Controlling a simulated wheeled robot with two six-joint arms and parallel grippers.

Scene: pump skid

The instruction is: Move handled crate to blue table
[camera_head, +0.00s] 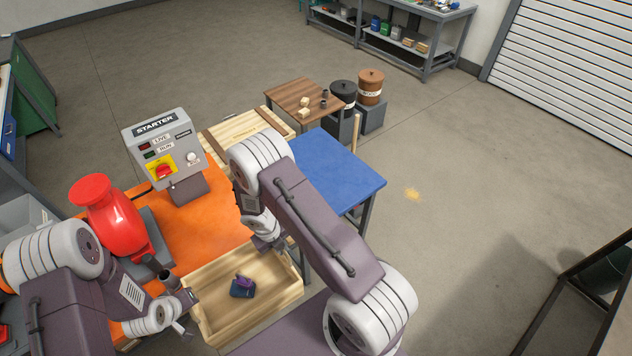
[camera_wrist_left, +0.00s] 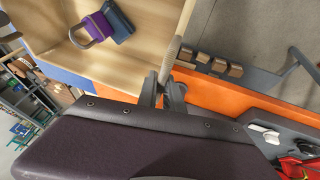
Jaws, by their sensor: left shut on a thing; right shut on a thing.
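The handled crate (camera_head: 285,293) is an open box of light wood in front of me, at the near side of the orange table. A purple padlock and a dark blue block (camera_head: 242,288) lie inside it; both also show in the left wrist view (camera_wrist_left: 105,24). My left gripper (camera_head: 186,326) is at the crate's left side, shut on its handle (camera_wrist_left: 171,58). My right gripper (camera_head: 268,243) is at the far right side of the crate, shut on it, its fingertips partly hidden by my arm. The blue table (camera_head: 340,168) stands beyond, to the right. I cannot tell whether the crate is lifted.
The orange table (camera_head: 205,228) holds a red pump (camera_head: 108,215) and a grey starter box (camera_head: 162,148). A wooden pallet-like top (camera_head: 240,130) and a small brown table (camera_head: 300,98) stand behind. The blue table's visible top is bare. Floor to the right is open.

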